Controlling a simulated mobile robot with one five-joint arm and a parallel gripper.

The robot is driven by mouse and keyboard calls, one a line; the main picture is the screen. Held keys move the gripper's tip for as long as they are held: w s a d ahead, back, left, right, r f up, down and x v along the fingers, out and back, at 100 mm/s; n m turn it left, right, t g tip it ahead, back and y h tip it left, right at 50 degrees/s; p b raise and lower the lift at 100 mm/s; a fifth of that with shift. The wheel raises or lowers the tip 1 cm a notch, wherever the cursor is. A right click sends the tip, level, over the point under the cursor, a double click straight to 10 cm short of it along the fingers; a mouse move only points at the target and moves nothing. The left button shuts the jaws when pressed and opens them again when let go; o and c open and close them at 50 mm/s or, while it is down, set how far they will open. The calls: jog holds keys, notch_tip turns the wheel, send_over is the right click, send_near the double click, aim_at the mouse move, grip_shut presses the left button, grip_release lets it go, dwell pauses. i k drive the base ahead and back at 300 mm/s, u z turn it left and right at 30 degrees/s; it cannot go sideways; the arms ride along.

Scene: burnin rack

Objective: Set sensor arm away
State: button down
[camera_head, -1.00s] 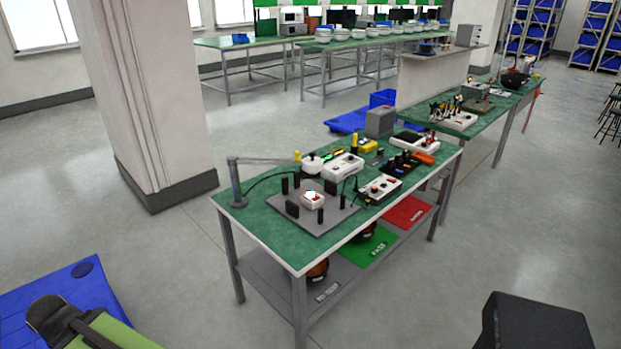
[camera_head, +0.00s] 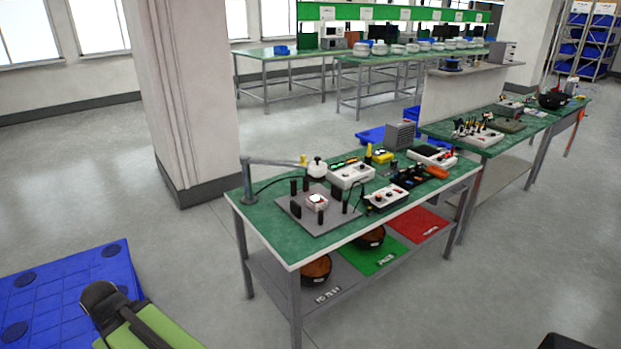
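The sensor arm (camera_head: 280,162) is a grey post with a thin horizontal bar, mounted at the left end of the green-topped bench (camera_head: 262,226). Its bar reaches right over the bench to a yellow knob (camera_head: 303,159), close to a white rounded head (camera_head: 316,169) with a dark top. Whether the head hangs from the bar or stands apart is too small to tell. The bar end lies behind a grey plate (camera_head: 312,221) with black posts and a small white unit (camera_head: 317,202). I cannot make out my gripper in this view.
White control boxes (camera_head: 350,174) and tools crowd the bench. Its lower shelf holds brown bowls and green and red mats (camera_head: 418,225). A pillar (camera_head: 190,100) stands behind its left end. A blue pallet (camera_head: 65,285) lies at lower left. Floor in front is open.

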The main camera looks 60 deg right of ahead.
aim_at(317, 169)
jog(key=u, duration=0.1)
jog(key=i, duration=1)
jog(key=u, duration=0.05)
